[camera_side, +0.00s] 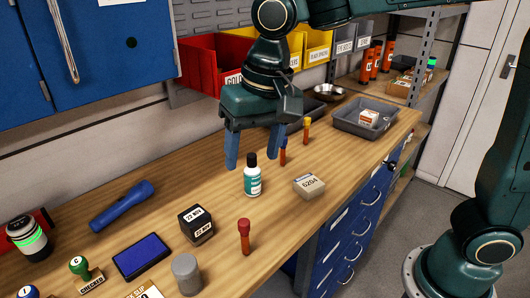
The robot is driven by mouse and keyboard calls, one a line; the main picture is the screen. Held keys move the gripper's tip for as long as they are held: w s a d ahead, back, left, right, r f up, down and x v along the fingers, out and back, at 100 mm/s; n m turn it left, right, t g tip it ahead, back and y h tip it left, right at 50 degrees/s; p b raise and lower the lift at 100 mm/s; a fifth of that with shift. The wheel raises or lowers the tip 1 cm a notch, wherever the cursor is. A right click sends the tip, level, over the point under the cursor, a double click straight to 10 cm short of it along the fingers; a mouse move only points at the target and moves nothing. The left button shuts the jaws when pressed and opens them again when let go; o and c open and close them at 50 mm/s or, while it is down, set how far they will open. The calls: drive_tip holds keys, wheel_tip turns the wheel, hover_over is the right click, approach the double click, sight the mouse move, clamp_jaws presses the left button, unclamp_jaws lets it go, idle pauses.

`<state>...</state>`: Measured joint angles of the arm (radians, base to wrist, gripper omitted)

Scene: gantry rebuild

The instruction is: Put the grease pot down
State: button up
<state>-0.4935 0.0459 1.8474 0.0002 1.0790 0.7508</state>
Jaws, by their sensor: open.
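My gripper (251,150) is over the middle of the wooden bench, pointing down, with its two blue fingers apart. A small white and teal bottle with a black cap (252,180) stands upright on the bench just below and between the fingertips, as seen from here. I cannot tell whether the fingers straddle it or are behind it. A plain grey cylindrical pot (187,275) stands upright at the front edge of the bench. No label reading grease is legible, so I cannot tell for sure which one is the grease pot. Nothing is visibly held.
A small labelled box (309,186) is right of the bottle. A dated black cube (196,225), a blue ink pad (142,257), a blue torch (122,206) and a red-topped marker (244,237) stand or lie to the left and front. A grey tray (350,120) is farther back.

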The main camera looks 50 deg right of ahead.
drive_tip(key=s+d+f+n+t+h, duration=0.1)
drive_tip(key=s+d+n+t, duration=0.2)
drive_tip(key=s+d, duration=1.3)
drive_tip(key=shift+d+t, duration=0.4)
drive_tip(key=shift+d, duration=0.75)
